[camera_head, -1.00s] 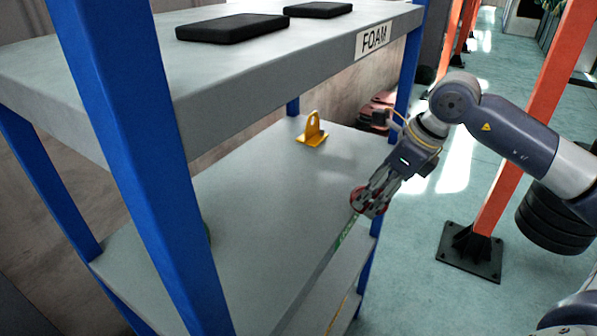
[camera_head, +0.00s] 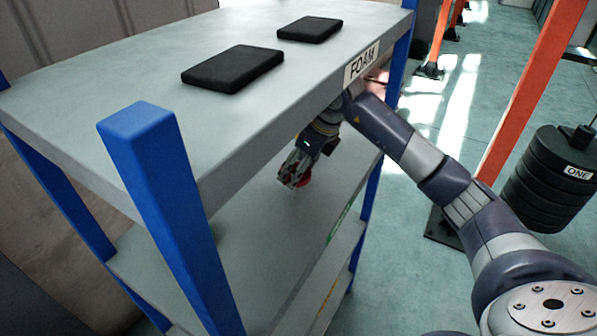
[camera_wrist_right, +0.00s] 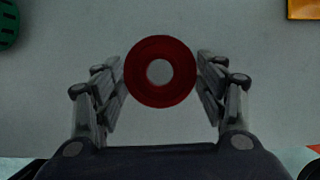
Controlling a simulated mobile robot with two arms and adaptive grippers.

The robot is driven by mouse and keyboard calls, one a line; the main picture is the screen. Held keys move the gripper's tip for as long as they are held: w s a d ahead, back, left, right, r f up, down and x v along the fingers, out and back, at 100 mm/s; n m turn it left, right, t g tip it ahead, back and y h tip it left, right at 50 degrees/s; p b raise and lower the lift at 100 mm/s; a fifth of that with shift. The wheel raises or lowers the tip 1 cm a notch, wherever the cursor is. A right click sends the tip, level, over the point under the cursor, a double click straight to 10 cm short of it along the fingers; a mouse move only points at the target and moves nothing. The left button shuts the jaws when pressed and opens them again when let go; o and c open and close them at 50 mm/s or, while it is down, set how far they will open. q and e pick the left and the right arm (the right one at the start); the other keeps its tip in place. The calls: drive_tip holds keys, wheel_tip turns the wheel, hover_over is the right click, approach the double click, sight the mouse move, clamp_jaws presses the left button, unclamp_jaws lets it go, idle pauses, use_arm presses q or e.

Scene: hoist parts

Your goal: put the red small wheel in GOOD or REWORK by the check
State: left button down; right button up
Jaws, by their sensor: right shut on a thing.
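The red small wheel (camera_wrist_right: 160,92) is a red ring with a hole in its middle. My right gripper (camera_wrist_right: 160,85) is shut on it, with a finger on each side of its rim in the right wrist view. In the head view my right gripper (camera_head: 290,180) reaches in under the top shelf, over the middle shelf (camera_head: 240,225). The red of the wheel (camera_head: 303,182) shows at its fingertips. I cannot tell how far the wheel is above the shelf. My left gripper is not in view. No GOOD or REWORK label can be read.
Two black foam blocks (camera_head: 233,68) lie on the top shelf (camera_head: 180,50) marked FOAM. Blue posts (camera_head: 175,190) frame the rack. A green round thing (camera_wrist_right: 6,22) and a yellow part (camera_wrist_right: 302,8) edge the wrist view. Black stacked weights marked ONE (camera_head: 550,180) stand right.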

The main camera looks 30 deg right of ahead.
sight(299, 189)
wheel_tip(299, 189, down, 2)
drive_tip(key=shift+f+p, duration=0.15)
drive_tip(key=shift+p, duration=0.65)
drive_tip(key=shift+f, duration=0.55)
drive_tip(key=o, duration=1.5)
drive_tip(key=shift+f, duration=0.1)
